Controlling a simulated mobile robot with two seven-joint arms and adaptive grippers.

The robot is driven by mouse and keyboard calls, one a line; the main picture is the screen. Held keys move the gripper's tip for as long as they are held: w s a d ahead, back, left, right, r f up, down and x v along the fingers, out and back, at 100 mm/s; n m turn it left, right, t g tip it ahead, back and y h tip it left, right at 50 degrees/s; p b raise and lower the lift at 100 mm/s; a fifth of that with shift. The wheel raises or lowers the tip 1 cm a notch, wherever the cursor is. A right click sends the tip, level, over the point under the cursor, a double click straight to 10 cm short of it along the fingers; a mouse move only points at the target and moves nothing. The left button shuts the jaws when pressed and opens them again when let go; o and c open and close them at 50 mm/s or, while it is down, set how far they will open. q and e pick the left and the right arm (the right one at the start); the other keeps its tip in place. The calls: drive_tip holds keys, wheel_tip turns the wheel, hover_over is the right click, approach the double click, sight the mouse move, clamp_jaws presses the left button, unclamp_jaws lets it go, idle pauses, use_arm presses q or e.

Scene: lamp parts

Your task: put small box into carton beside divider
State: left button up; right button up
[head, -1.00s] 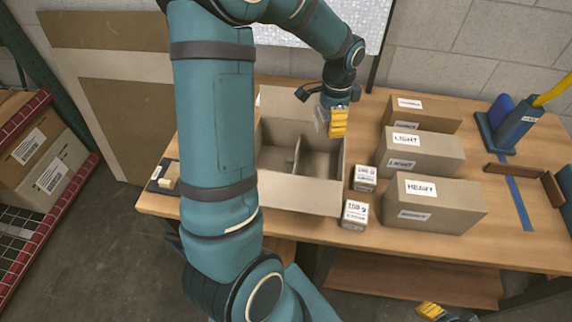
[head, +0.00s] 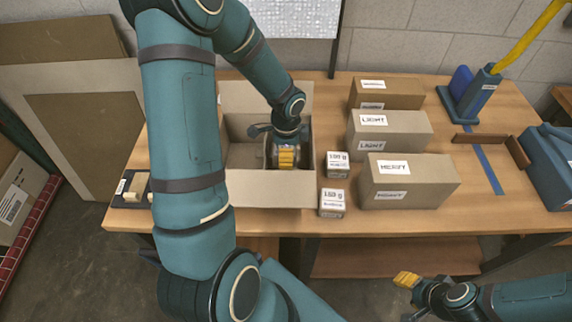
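The open cardboard carton (head: 272,195) stands on the table with its back flap up. My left gripper (head: 287,158) points down inside the right part of the carton. Its yellow fingertips show, but I cannot tell whether they are apart or shut. A pale grey rounded shape shows beside the fingers, too hidden to identify. The gripper and arm hide most of the divider. Two small white-topped boxes stand right of the carton, a rear small box (head: 337,165) and a front small box (head: 332,203). My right gripper (head: 407,280) is low, in front of the table, away from the boxes.
Right of the small boxes stand three larger boxes: a back box (head: 386,94), a LIGHT box (head: 389,134) and a HEAVY box (head: 408,181). A blue stand (head: 472,98) is at the back right. A dark tray (head: 131,190) lies left of the carton.

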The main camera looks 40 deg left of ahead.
use_arm(q)
drive_tip(key=shift+f+b, duration=0.5)
drive_tip(key=shift+f, duration=1.9)
drive_tip(key=shift+f, duration=0.2)
drive_tip(key=o, duration=1.3)
drive_tip(key=shift+c, duration=0.2)
drive_tip(key=shift+r, duration=0.15)
drive_tip(key=shift+r, duration=0.3)
wheel_tip(320, 180, up, 12)
drive_tip(key=p, duration=0.2)
drive_tip(key=shift+f+p, duration=0.2)
drive_tip(key=shift+p, duration=0.1)
